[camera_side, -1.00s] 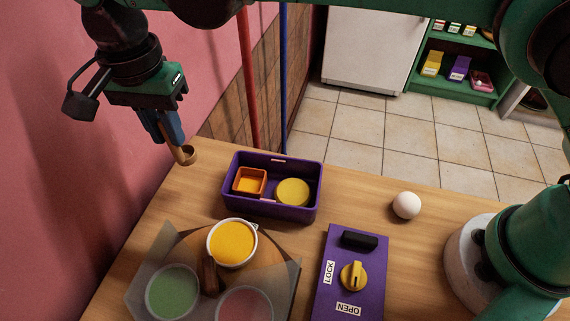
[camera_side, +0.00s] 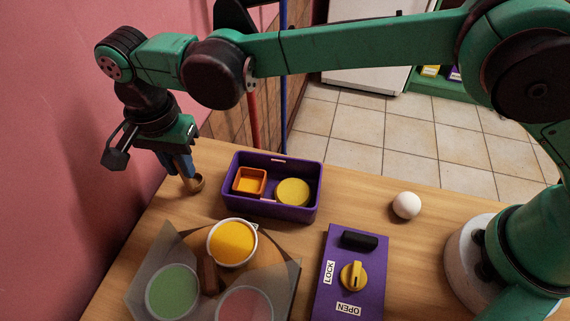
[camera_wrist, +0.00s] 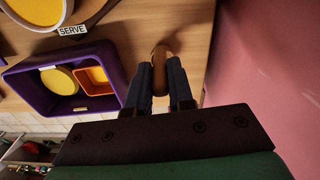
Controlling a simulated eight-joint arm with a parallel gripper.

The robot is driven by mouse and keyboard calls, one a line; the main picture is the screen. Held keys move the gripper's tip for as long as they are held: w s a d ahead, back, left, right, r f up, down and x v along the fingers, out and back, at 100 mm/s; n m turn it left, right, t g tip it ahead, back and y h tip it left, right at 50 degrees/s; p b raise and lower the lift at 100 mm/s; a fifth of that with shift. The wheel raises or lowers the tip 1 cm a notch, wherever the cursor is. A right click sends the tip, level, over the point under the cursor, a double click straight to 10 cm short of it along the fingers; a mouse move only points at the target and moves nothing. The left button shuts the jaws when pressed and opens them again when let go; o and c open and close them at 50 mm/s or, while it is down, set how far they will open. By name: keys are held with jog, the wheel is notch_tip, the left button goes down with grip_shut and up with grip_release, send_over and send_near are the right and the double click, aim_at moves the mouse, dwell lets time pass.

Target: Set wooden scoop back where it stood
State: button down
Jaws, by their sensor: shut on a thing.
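The wooden scoop (camera_side: 195,183) is a small brown cup with a handle, left of the purple bin in the side view. My gripper (camera_side: 181,164), with blue fingers, is shut on its handle and points down. The scoop's bowl is low, at or just above the wooden table; I cannot tell whether it touches. In the wrist view, the scoop (camera_wrist: 159,56) sticks out between the fingertips (camera_wrist: 159,74), with bare table around it.
A purple bin (camera_side: 232,191) holds an orange square box (camera_side: 249,181) and a yellow disc (camera_side: 293,192). Nearby are a pot of yellow contents (camera_side: 232,241), a purple lock panel (camera_side: 335,300) and a white ball (camera_side: 406,205). The pink wall (camera_side: 60,190) is close on the left.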

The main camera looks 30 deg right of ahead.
jog(key=shift+f, duration=0.3)
dwell(0.5)
jog(key=c, duration=0.7)
grip_release()
jog(key=shift+r, duration=3.45)
